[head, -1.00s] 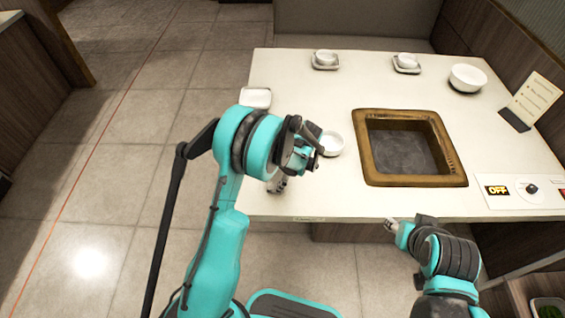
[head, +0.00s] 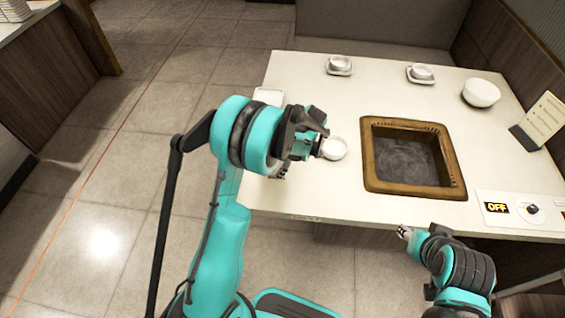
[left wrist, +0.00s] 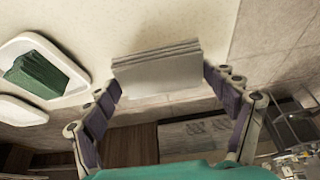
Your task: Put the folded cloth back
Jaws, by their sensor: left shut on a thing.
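A light grey folded cloth (left wrist: 158,72) sits between the fingers of my left gripper (left wrist: 160,80) in the left wrist view, and the gripper is shut on it. The cloth is over the pale table top near its edge. In the head view my left gripper (head: 283,171) points down at the table's near left corner, and my arm hides the cloth. A white tray (left wrist: 76,88) with a green folded thing (left wrist: 36,74) shows at the left of the wrist view. My right gripper (head: 404,232) is just off the table's front edge, too small to read.
The table (head: 330,195) holds a white dish (head: 268,95), a white bowl (head: 334,149), a brown-framed well (head: 378,187), cups on saucers, a larger bowl (head: 481,93) and a card stand (head: 541,117). The floor to the left is free.

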